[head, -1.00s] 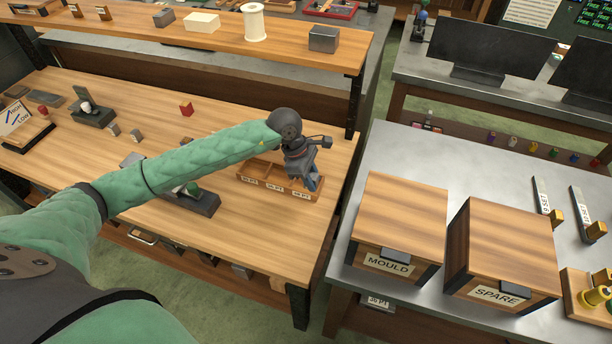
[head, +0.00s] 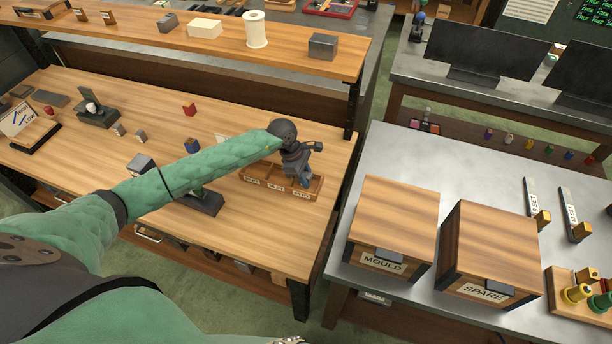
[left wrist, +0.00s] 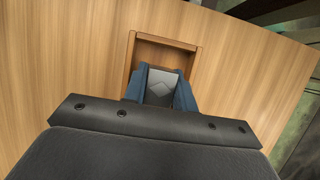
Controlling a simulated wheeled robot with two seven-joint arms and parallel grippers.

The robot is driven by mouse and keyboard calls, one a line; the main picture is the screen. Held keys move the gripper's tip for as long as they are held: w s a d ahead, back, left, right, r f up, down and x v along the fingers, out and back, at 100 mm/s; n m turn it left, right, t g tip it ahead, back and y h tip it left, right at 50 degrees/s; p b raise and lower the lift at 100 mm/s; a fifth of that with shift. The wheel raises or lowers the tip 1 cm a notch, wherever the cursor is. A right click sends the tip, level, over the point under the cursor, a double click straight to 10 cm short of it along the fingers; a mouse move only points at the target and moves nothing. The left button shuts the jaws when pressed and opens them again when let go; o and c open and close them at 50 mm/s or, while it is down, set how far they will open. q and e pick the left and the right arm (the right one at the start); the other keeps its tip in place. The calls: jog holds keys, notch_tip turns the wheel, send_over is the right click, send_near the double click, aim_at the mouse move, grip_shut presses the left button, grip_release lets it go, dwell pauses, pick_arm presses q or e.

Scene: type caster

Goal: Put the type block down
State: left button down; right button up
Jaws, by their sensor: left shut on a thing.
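In that view, the walls of one tray compartment (left wrist: 131,52) frame the fingers and the block. I cannot tell whether the block touches the compartment floor. In the head view, the gripper hides the block. My right gripper is not in view.
The tray is near the right edge of the wooden bench (head: 250,235). A raised shelf (head: 280,45) runs behind it. A blue block (head: 192,145) and a red block (head: 189,109) stand left of the tray. MOULD (head: 395,220) and SPARE (head: 490,245) boxes stand on the metal table at right.

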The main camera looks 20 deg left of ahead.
pick_arm(q)
jog(key=shift+f, duration=0.4)
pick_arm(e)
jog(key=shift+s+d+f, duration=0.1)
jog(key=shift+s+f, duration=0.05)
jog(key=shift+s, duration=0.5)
pick_arm(q)
jog(key=shift+f, duration=0.1)
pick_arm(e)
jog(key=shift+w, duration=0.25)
pick_arm(q)
jog(key=c, duration=1.4)
grip_release()
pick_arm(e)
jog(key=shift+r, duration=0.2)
